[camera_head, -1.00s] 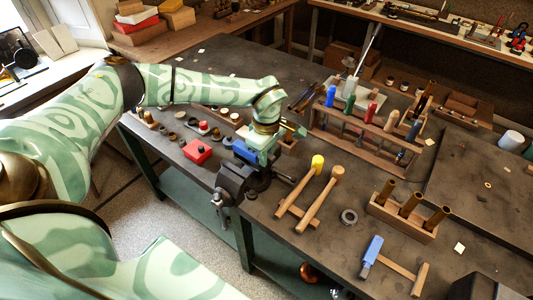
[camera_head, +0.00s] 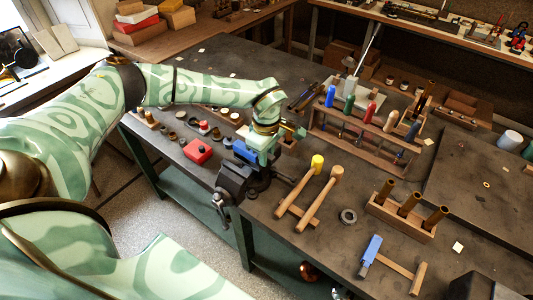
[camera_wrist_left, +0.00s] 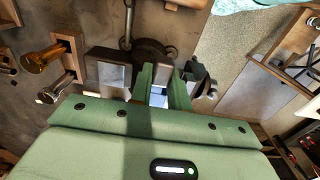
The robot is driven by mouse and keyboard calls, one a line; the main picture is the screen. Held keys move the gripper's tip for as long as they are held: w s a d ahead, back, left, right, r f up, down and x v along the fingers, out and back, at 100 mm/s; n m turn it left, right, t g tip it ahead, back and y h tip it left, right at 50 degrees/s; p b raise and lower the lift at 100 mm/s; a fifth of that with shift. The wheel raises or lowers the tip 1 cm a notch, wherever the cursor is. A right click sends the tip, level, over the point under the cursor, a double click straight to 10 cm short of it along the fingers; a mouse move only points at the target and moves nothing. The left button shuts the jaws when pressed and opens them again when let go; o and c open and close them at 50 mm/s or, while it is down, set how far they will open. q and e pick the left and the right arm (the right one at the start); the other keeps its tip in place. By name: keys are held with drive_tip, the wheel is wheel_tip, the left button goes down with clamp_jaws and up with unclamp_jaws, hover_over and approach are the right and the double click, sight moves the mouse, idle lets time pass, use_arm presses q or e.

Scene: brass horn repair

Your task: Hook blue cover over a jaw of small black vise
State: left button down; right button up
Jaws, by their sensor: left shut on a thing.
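The small black vise (camera_head: 236,182) is fixed at the front edge of the dark bench in the head view. My left gripper (camera_head: 264,152) is just above and behind it, pointing down. It is shut on the blue cover (camera_head: 243,152), which shows as a blue patch at the top of the vise jaws. In the left wrist view, the fingers (camera_wrist_left: 160,86) close around a pale bluish piece of the cover (camera_wrist_left: 158,99), between dark vise parts (camera_wrist_left: 106,68). My fingers hide much of the cover, and I cannot tell whether it is hooked over a jaw.
Two mallets (camera_head: 322,196) lie right of the vise, with a metal ring (camera_head: 348,216) beyond. A red box (camera_head: 198,151) and small pots stand left. A wooden tool rack (camera_head: 353,143) stands behind, a block with brass tubes (camera_head: 398,222) at right.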

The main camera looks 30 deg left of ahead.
idle(0.4)
use_arm(q)
wheel_tip(320, 180, down, 3)
drive_tip(key=shift+f+b, duration=0.1)
drive_tip(key=shift+b, duration=0.7)
drive_tip(key=shift+p, duration=0.65)
idle(1.0)
drive_tip(key=c, duration=1.3)
unclamp_jaws()
drive_tip(key=shift+o, duration=0.2)
